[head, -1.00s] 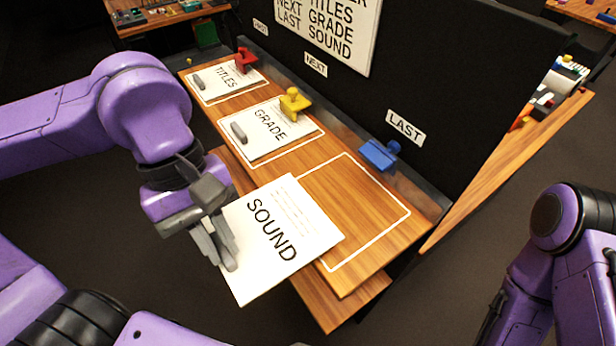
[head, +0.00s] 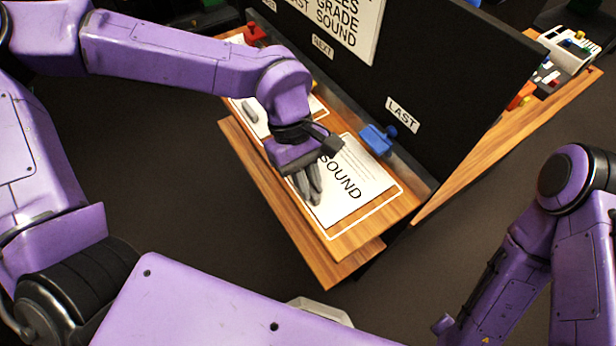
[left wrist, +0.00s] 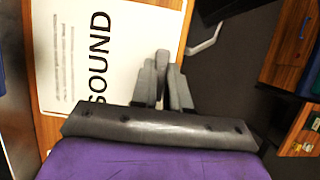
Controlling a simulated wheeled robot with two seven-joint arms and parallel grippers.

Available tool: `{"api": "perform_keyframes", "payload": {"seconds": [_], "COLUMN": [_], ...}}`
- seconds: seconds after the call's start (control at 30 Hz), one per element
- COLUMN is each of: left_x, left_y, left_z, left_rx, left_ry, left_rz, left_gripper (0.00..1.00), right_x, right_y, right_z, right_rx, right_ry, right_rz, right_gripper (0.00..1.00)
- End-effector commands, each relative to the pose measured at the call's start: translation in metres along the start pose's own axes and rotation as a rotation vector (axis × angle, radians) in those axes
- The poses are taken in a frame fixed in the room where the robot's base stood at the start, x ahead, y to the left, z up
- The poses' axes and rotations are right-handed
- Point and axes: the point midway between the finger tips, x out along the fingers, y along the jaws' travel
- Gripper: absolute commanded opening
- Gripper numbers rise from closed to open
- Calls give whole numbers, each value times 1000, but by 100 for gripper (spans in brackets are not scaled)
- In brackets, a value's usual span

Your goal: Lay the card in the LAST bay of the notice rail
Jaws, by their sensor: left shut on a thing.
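The white SOUND card (head: 358,190) is over the LAST bay, within its white outline (head: 390,207), lying about level with the board. I cannot tell whether it fully touches the wood. Its far edge is close to the blue clip (head: 377,139) below the LAST label (head: 403,114). My left gripper (head: 313,190) is at the card's near left edge, shut on the card by its grey tab, which the fingers mostly hide. In the left wrist view the fingers (left wrist: 163,85) are close together beside the card (left wrist: 105,50). My right gripper is out of view.
A black upright panel (head: 450,70) stands behind the rail, with a word sign (head: 335,22) on it. Left of the bay, another card (head: 250,112) is partly hidden by my left arm. A lower wooden ledge (head: 325,268) runs along the front.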

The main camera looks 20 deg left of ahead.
Motion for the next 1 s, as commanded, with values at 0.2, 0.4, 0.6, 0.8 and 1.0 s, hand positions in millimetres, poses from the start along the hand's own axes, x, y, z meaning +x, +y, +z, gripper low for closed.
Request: {"api": "perform_keyframes", "payload": {"seconds": [0.2,0.4,0.6,0.8,1.0], "left_x": [4,3,0,-39,-89], "left_y": [0,0,0,1,1], "left_z": [-2,-1,0,0,0], "left_rx": [1,0,1,-1,0], "left_ry": [0,0,1,0,1], "left_rz": [0,1,2,8,6], "left_gripper": [18,41,41,41,41], "right_x": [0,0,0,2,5], "right_y": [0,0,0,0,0], "right_z": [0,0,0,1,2], "right_rx": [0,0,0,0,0], "right_ry": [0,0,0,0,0], "right_rz": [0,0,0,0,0], "right_gripper": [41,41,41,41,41]}}
